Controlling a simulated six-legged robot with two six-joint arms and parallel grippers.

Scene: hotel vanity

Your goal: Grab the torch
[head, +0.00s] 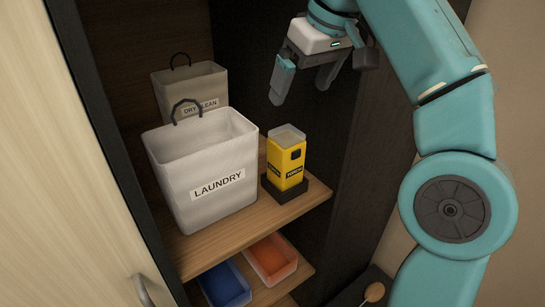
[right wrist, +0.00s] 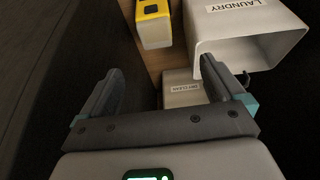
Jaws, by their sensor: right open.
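The torch (head: 286,161) is a yellow block-shaped lamp with a pale top and a dark label. It stands upright in a black base (head: 285,190) on the wooden shelf, right of the laundry bin. It also shows at the top of the right wrist view (right wrist: 154,22). My right gripper (head: 301,96) is open and empty, above the torch and apart from it. In the right wrist view its two fingers (right wrist: 160,85) are spread with nothing between them. My left gripper is not in view.
A white laundry bin (head: 203,203) stands left of the torch, with a dry clean bin (head: 172,88) behind. A lower shelf holds a blue tray (head: 224,284) and an orange tray (head: 270,259). The dark cabinet wall (head: 362,170) is on the right.

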